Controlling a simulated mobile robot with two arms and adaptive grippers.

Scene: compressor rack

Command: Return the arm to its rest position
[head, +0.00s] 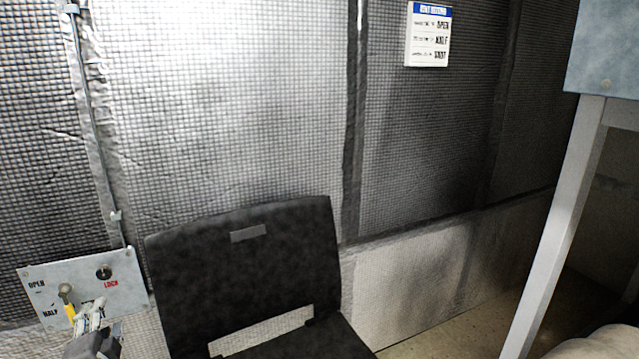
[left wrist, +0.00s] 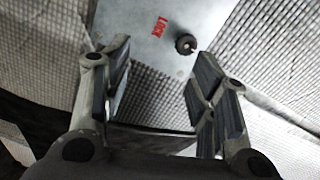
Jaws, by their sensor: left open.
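My left gripper (head: 95,318) shows at the lower left of the head view, in front of the lower part of a metal control panel (head: 125,279). In the left wrist view the gripper (left wrist: 165,95) is open, with nothing between its fingers. The panel (left wrist: 145,28) lies beyond the fingertips there, with a red LOCK label and a round dark knob (left wrist: 186,44) showing. In the head view a yellow-handled lever (head: 69,309) stands beside the OPEN and HALF labels, close to the gripper. The gripper hides part of the panel. My right gripper is not in view.
A black chair (head: 250,265) stands just right of the panel. A quilted wall (head: 230,110) is behind, with a white sign (head: 428,36) reading OPEN and HALF. A pale metal frame leg (head: 552,230) stands at right. Some floor (head: 450,335) shows between chair and frame.

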